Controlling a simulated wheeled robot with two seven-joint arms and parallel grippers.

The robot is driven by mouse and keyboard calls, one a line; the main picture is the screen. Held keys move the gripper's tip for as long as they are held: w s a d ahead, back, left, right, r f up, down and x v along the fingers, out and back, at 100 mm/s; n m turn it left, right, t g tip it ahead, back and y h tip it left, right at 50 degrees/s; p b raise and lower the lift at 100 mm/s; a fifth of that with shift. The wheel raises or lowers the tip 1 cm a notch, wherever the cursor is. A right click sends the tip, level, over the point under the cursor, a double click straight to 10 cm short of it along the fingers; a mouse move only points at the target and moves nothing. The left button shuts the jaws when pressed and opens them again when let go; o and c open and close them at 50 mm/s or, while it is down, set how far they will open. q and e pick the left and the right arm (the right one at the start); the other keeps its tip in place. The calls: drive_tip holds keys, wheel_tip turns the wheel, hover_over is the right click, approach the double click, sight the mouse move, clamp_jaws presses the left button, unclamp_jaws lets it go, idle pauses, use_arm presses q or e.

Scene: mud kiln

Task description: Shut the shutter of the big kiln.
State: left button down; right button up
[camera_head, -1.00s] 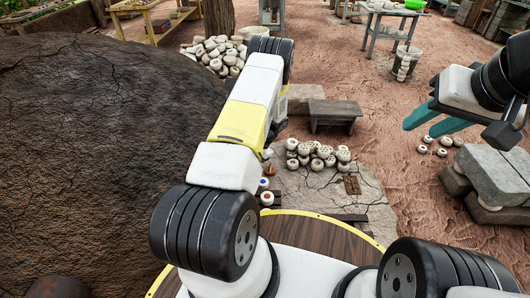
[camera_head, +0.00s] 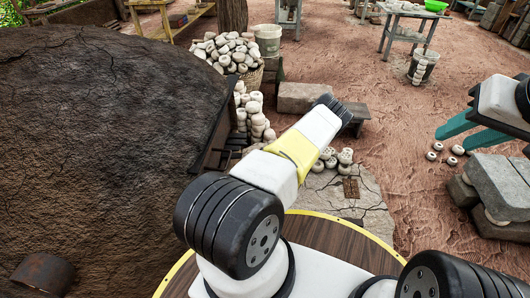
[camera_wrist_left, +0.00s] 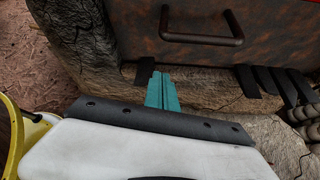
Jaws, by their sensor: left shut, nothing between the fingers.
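The big kiln (camera_head: 90,130) is the dark, cracked mud dome filling the left of the head view. In the left wrist view, a rusty brown metal panel with a dark bar handle (camera_wrist_left: 203,40) crosses the top; it looks like the shutter (camera_wrist_left: 270,22). How far it stands open cannot be told. My left gripper (camera_wrist_left: 161,76) shows shut teal fingers just below the panel's lower edge, apart from the handle. In the head view its fingers are hidden. My right gripper (camera_head: 455,140) is open and empty at the far right.
Stacked pale pots (camera_head: 252,115) stand beside the kiln's front edge, with more pots (camera_head: 338,158) on the cracked slab. Stone blocks (camera_head: 495,187) stand at right. Dark slats (camera_wrist_left: 270,82) lie below the panel. The reddish ground beyond has free room.

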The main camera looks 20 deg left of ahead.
use_arm(q)
drive_tip(key=a, duration=0.1)
drive_tip(key=a+r, duration=0.1)
drive_tip(key=a, duration=0.1)
drive_tip(key=s+a, duration=0.1)
drive_tip(key=shift+a+r, duration=0.2)
drive_tip(key=shift+r, duration=0.1)
